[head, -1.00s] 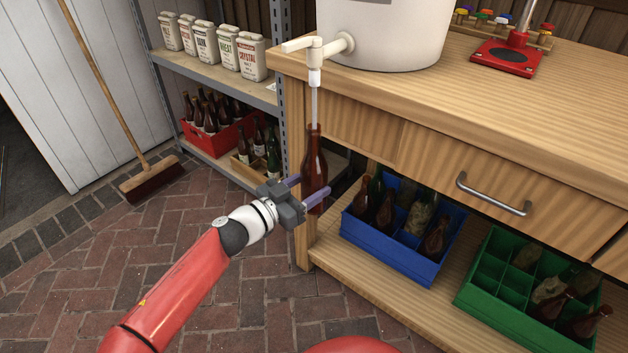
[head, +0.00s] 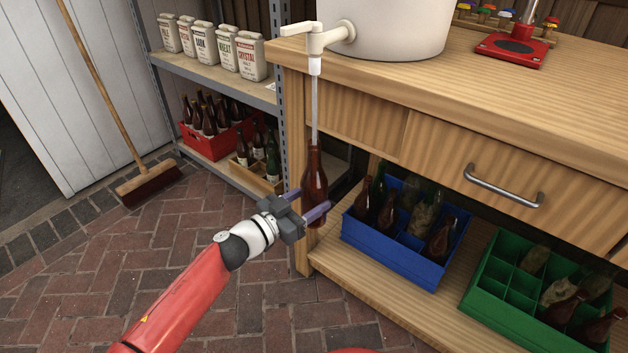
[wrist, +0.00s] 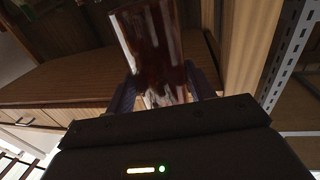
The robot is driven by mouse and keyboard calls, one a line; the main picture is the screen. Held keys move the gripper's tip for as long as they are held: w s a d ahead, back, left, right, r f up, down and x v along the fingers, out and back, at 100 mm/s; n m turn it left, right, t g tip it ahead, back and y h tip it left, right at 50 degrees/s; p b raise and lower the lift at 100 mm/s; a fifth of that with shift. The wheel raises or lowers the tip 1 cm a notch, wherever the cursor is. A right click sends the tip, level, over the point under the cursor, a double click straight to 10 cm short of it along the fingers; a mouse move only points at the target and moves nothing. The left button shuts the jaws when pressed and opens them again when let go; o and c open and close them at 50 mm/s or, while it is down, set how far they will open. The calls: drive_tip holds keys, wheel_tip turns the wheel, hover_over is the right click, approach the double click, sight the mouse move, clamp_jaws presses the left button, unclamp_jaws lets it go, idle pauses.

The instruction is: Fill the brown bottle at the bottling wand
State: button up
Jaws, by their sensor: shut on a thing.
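The brown bottle (head: 315,178) stands upright in my gripper (head: 308,205), which is shut around its lower body. In the wrist view the bottle (wrist: 152,45) rises between the two fingers. The pale bottling wand (head: 315,105) hangs straight down from the white tap (head: 316,42) of the white bucket (head: 395,25). The wand's lower end meets the bottle's mouth; I cannot tell how far inside it reaches. The liquid level in the bottle cannot be made out.
The wooden bench (head: 385,80) stands right behind the bottle. A blue crate (head: 400,250) and a green crate (head: 520,308), both with bottles, sit on its lower shelf. A metal shelf with malt bags (head: 205,45) is at the back left. Brick floor lies open at left.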

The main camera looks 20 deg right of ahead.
wheel_tip(320, 180, down, 18)
drive_tip(key=b, duration=1.3)
idle(1.5)
drive_tip(key=shift+a, duration=0.1)
drive_tip(key=s+d+v, duration=0.1)
drive_tip(key=s+v, duration=0.1)
drive_tip(key=v, duration=1.4)
drive_tip(key=shift+s+d, duration=0.2)
drive_tip(key=shift+s, duration=0.1)
idle(1.2)
drive_tip(key=shift+c, duration=0.2)
